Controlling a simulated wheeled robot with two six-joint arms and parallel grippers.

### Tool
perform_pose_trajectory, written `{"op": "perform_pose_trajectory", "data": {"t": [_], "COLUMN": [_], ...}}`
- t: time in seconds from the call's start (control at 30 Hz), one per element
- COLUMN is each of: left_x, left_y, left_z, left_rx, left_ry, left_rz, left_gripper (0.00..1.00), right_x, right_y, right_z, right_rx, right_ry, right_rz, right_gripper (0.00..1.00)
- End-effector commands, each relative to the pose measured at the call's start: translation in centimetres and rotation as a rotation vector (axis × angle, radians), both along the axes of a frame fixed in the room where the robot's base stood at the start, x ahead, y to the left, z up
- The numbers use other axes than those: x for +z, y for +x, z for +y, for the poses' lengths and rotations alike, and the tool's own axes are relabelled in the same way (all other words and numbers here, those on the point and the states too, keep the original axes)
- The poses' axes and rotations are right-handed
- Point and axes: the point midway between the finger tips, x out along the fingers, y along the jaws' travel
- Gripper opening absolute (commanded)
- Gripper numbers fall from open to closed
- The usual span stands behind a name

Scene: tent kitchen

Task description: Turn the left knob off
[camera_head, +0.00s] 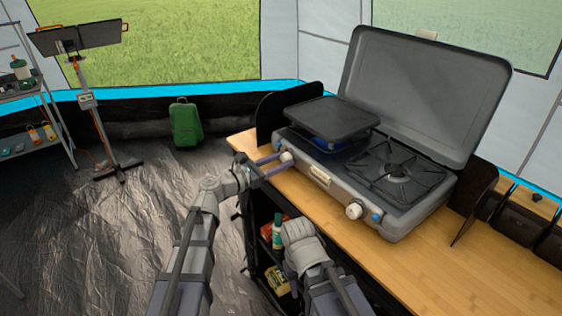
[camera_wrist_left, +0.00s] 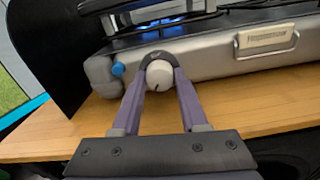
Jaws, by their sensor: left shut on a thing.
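The grey camping stove (camera_head: 350,192) stands on a wooden counter with its lid up. Its left knob (camera_head: 286,156) is on the front face at the left end. In the left wrist view the left knob (camera_wrist_left: 159,74) is white with a dark pointer mark near its lower edge. My left gripper (camera_head: 279,160) is shut on it, with one finger on each side. Blue flame (camera_wrist_left: 160,24) shows under the griddle on the left burner. The right knob (camera_head: 355,210) is white and untouched. My right arm is at lower centre; its gripper does not show.
A black griddle plate (camera_head: 330,117) covers the left burner; the right burner (camera_head: 395,172) is bare. A blue button (camera_wrist_left: 118,69) sits just left of the left knob. Black side panels stand at both ends of the stove. The counter front (camera_head: 400,270) is clear at right.

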Motion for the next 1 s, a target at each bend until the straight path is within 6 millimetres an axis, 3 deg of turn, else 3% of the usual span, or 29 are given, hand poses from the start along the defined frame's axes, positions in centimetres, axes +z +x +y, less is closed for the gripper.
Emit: {"op": "perform_pose_trajectory", "data": {"t": [1.0], "left_x": [0.05], "left_y": [0.05], "left_z": [0.07], "left_rx": [-0.002], "left_ry": [0.557], "left_rz": [-0.766], "left_gripper": [0.00], "right_x": [0.08], "right_y": [0.01], "right_z": [0.00], "right_rx": [0.000], "right_ry": [0.000], "right_rz": [0.000], "right_gripper": [0.50]}}
